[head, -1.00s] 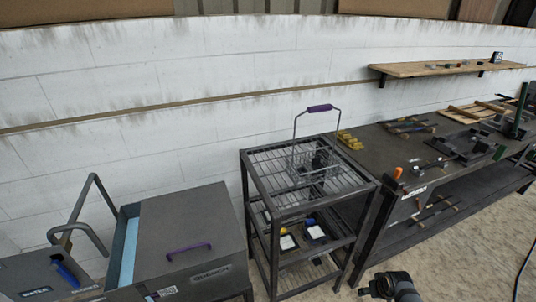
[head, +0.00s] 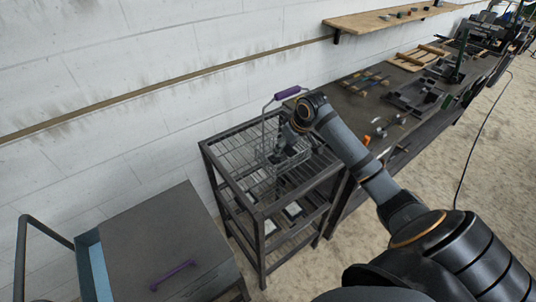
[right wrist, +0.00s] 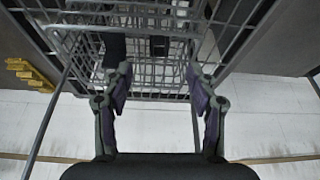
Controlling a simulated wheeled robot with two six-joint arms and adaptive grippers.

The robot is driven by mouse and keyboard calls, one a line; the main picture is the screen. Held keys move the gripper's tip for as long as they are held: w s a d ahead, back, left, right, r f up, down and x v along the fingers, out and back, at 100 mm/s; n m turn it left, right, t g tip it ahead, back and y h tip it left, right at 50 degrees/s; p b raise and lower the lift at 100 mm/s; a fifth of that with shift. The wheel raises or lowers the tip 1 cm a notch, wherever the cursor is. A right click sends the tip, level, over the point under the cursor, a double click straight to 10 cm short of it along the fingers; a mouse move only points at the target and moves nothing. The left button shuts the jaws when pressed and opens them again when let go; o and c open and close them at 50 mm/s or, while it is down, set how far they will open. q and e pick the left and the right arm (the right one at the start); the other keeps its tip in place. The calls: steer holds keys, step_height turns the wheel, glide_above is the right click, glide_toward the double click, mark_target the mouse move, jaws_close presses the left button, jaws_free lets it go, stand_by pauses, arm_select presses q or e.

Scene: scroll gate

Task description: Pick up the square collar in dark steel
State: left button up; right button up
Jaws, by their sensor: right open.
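A wire basket (head: 268,150) with a purple handle grip (head: 287,93) stands on the top grid of a dark metal rack. My right gripper (head: 280,152) points down at the basket, and the wrist hides part of it. In the right wrist view my right gripper (right wrist: 158,76) is open, with nothing between its fingers, and the basket (right wrist: 150,75) is in front of it. A long dark piece (right wrist: 115,46) and a small dark squarish piece (right wrist: 159,46) show through the wires. I cannot tell which one is the square collar. My left gripper is out of view.
The rack (head: 236,172) has lower shelves with small items. A grey box (head: 160,245) with a purple handle stands at left. A workbench (head: 350,103) with tools runs along the wall at right, below a wooden shelf (head: 375,20).

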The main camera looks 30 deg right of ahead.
mark_target(277, 160)
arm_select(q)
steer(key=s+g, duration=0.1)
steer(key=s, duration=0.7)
arm_select(e)
steer(key=f, duration=0.3)
steer(key=shift+w+a+f+p, duration=0.15)
steer(key=shift+w+a+p, duration=0.05)
steer(key=shift+p, duration=0.15)
steer(key=shift+w+f, duration=0.55)
steer(key=shift+w, duration=0.05)
steer(key=shift+p+x, duration=0.9)
steer(key=x, duration=0.3)
steer(key=shift+s+d, duration=0.1)
steer(key=shift+s, duration=0.1)
steer(key=shift+f, duration=0.1)
steer(key=c, duration=0.4)
jaws_close()
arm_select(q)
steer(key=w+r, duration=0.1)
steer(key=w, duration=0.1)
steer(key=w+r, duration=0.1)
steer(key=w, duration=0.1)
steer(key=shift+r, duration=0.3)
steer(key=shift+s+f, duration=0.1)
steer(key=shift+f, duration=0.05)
